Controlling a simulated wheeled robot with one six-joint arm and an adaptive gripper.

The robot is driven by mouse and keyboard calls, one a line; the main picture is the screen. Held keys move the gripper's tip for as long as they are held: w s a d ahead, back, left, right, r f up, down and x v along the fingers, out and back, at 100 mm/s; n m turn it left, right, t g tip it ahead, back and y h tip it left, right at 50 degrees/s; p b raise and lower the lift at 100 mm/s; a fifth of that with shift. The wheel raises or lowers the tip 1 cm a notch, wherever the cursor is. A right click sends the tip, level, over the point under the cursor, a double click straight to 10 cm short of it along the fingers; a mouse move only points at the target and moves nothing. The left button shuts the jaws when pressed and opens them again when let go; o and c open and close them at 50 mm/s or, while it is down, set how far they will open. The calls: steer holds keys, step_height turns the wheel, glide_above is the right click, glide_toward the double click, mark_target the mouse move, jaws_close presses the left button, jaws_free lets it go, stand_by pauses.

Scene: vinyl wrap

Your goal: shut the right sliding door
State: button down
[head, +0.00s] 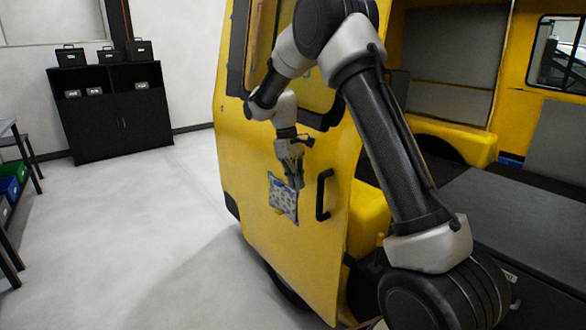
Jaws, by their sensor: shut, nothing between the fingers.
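A yellow van door panel (285,255) with a window in its upper part stands at the centre of the head view. It has a black upright handle (323,195) near its right edge. To the right of that edge the van's side opening (450,120) is uncovered and the inside shows. My gripper (295,183) points down in front of the door, just left of the handle and apart from it in the picture. It is shut and empty. Whether the fingertips touch the door cannot be told. A patterned blue and white patch (283,198) shows just below the fingertips.
A grey platform (500,230) and yellow wheel housing (450,142) lie inside the van. A black cabinet (115,118) with several boxes on top stands at the back left. A table (8,127) with coloured bins is at the left edge. The grey floor (130,240) between is clear.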

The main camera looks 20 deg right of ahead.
steer(key=shift+s+d+f, duration=0.4)
steer(key=shift+s+f, duration=0.1)
steer(key=shift+s, duration=0.2)
steer(key=shift+s+d+f, duration=0.4)
steer(key=shift+s+f, duration=0.05)
steer(key=shift+s, duration=0.25)
steer(key=shift+s+d+f, duration=0.4)
steer(key=shift+s+f, duration=0.1)
steer(key=shift+s, duration=0.2)
steer(key=shift+s, duration=0.1)
